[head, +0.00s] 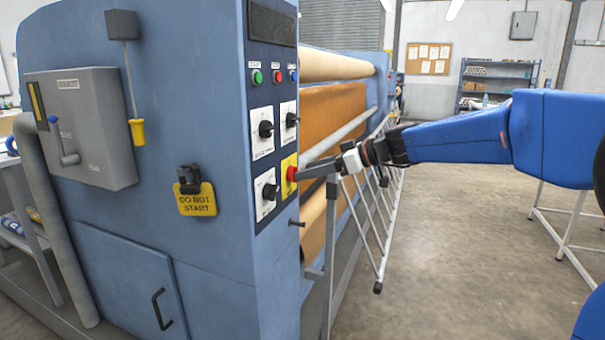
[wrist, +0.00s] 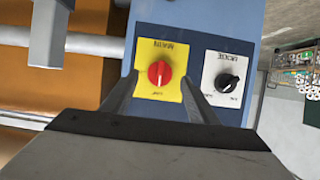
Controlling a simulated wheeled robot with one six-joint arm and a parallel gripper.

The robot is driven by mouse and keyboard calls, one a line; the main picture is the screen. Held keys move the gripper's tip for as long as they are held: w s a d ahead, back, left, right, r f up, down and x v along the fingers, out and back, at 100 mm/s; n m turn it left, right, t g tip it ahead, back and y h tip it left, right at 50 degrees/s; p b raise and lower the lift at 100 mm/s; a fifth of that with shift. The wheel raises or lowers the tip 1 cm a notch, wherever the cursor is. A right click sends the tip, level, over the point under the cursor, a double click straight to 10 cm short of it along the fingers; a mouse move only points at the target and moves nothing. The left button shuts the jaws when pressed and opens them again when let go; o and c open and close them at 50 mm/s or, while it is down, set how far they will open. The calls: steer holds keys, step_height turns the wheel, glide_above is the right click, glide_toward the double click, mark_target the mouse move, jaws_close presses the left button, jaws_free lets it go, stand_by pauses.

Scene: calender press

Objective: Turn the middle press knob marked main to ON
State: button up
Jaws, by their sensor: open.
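The main knob is a red rotary knob on a yellow plate (wrist: 141,88). Its label, upside down in the wrist view, seems to read MAIN. In the head view the red knob (head: 291,173) shows on the press's side panel, partly behind my fingers. My gripper (head: 307,174) is open right at it. I cannot tell whether the fingers touch the knob.
A black knob (wrist: 228,82) on a white plate is beside my right finger in the wrist view. Other black knobs (head: 265,129) and coloured buttons are on the panel. A yellow DO NOT START tag (head: 196,200) hangs nearby. A railing (head: 380,225) runs under my arm.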

steer(key=shift+x, duration=1.5)
steer(key=c, duration=1)
